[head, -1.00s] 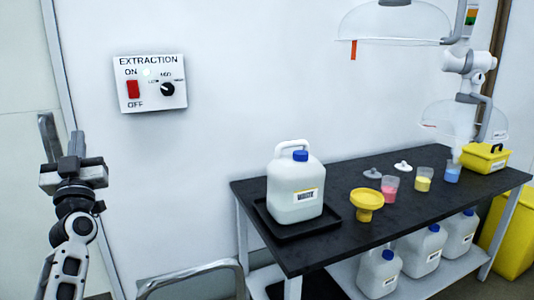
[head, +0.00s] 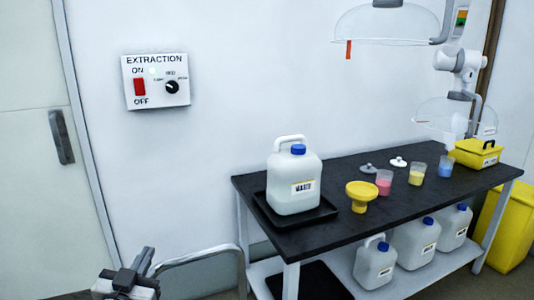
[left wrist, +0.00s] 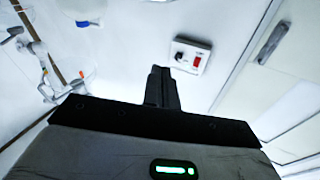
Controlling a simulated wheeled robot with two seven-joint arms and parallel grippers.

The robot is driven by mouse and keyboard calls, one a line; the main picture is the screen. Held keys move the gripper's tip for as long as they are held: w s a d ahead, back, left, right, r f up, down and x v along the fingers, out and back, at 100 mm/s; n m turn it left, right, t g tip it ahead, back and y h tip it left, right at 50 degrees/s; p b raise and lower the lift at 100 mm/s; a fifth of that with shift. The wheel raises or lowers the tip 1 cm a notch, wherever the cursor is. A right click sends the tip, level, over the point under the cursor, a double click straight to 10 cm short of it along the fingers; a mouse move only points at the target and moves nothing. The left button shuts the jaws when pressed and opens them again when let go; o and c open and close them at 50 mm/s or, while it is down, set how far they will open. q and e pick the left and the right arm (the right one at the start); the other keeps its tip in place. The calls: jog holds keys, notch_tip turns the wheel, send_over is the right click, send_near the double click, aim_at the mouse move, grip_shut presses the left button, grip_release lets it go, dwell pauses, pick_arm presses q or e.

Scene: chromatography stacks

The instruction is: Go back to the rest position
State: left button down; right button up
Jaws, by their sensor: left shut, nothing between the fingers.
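My left gripper (head: 138,262) is low at the bottom left of the head view, in front of the wall and left of the table. Its fingers are shut and empty. In the left wrist view the closed fingers (left wrist: 162,88) point up toward the wall, apart from everything. The extraction switch box (head: 155,81) is on the wall above it, with a red ON/OFF switch and a black knob; it also shows in the left wrist view (left wrist: 188,55). My right gripper is not in view.
A black table (head: 330,215) holds a white waste jug (head: 294,185) in a tray, a yellow funnel (head: 361,196), and several beakers. More jugs stand on the shelf below. A metal rail (head: 200,257) is close to my left gripper. A door handle (head: 61,137) is at the left.

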pick_arm(q)
jog(key=s+d+f+g+h, duration=0.1)
jog(key=s+d+f+g, duration=0.3)
jog(key=s+f, duration=0.5)
jog(key=s+d+f+g+h, duration=0.1)
jog(key=s+d+f+g, duration=0.3)
jog(key=s, duration=1.1)
jog(key=d+f, duration=0.3)
jog(key=f, duration=0.2)
jog(key=shift+s+d+g, duration=0.3)
jog(key=shift+g, duration=0.1)
